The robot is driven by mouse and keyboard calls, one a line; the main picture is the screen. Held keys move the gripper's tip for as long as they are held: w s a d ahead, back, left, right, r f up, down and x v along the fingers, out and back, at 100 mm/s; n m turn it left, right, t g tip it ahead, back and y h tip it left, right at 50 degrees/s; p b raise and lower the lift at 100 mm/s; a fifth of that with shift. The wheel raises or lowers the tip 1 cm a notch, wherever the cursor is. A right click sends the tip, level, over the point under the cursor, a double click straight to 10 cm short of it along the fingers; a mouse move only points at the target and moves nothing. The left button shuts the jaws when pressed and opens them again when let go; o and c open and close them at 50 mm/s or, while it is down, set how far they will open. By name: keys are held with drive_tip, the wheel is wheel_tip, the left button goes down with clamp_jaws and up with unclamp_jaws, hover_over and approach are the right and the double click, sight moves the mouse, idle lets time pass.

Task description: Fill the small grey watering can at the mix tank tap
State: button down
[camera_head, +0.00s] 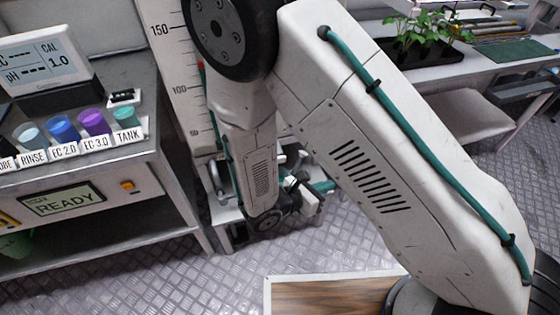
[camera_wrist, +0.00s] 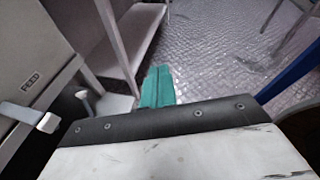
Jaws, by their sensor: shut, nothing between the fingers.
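The mix tank (camera_head: 180,75) shows in the head view as a tall pale body with a level scale, partly hidden behind my arm. My gripper (camera_head: 321,187) is low beside the tank's foot in the head view, mostly hidden by my wrist. In the wrist view my gripper's teal fingers (camera_wrist: 157,86) are shut together with nothing between them. A pale-ended lever or tap part (camera_wrist: 46,122) sticks out at the left of the wrist view, below a panel marked FEED (camera_wrist: 32,78); it is apart from the fingers. I cannot make out the small grey watering can in either view.
A bench (camera_head: 165,135) at left holds a meter and several labelled cups. A green object (camera_head: 14,244) sits on its lower shelf. A plant tray (camera_head: 405,52) is on the right table. A wood-topped surface (camera_head: 330,297) is near. Open metal floor (camera_head: 180,285) lies between.

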drive_tip(key=w+a+f+n+t+y, duration=0.4)
drive_tip(key=a+f+n+t+y, duration=0.1)
drive_tip(key=a+f+n, duration=0.3)
drive_tip(key=shift+w+a+f+n+t+y, duration=0.25)
drive_tip(key=shift+f+n+y, duration=0.35)
drive_tip(key=shift+n, duration=0.5)
approach(285, 161)
drive_tip(key=shift+w+d+f, duration=0.3)
drive_tip(key=shift+w+d, duration=0.25)
drive_tip(key=shift+w, duration=0.05)
drive_tip(key=shift+w+d+f, duration=0.35)
drive_tip(key=shift+w+d, duration=0.2)
drive_tip(key=shift+w, duration=0.05)
drive_tip(key=shift+w+d+f, duration=0.3)
drive_tip(key=shift+w+d, duration=0.2)
drive_tip(key=shift+w, duration=0.1)
drive_tip(key=shift+w, duration=0.1)
drive_tip(key=shift+w+a, duration=0.1)
drive_tip(key=shift+w, duration=0.3)
drive_tip(key=shift+w+a, duration=0.2)
drive_tip(key=shift+w, duration=0.3)
idle(2.9)
